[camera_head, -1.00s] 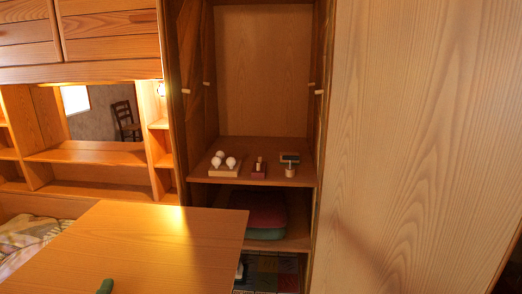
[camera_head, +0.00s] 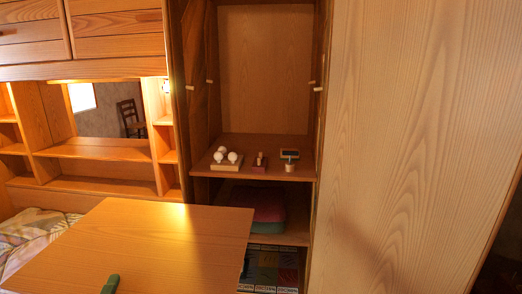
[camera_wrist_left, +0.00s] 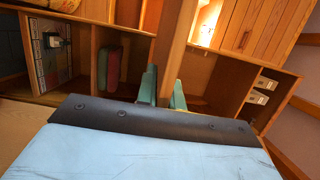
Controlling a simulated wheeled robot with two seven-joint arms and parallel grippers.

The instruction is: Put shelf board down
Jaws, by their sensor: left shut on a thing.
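The shelf board (camera_head: 160,240) is a flat, light wooden panel. It fills the lower left of the head view, in front of the cabinets. My left gripper (camera_head: 110,285) shows only as a green fingertip over the board's near part. In the left wrist view my left gripper's green fingers (camera_wrist_left: 163,90) are shut on the board (camera_wrist_left: 177,45), which appears edge-on as a wooden strip. The tall open cabinet (camera_head: 265,60) stands behind and right of the board, with small pale pegs (camera_head: 313,83) on its side walls. My right gripper is out of view.
A cabinet shelf (camera_head: 255,172) carries white bulbs on a block (camera_head: 227,160) and small items. Below it are folded textiles (camera_head: 265,205) and flat boxes (camera_head: 270,268). The space above the shelf is clear. A large wooden panel (camera_head: 420,130) stands at right.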

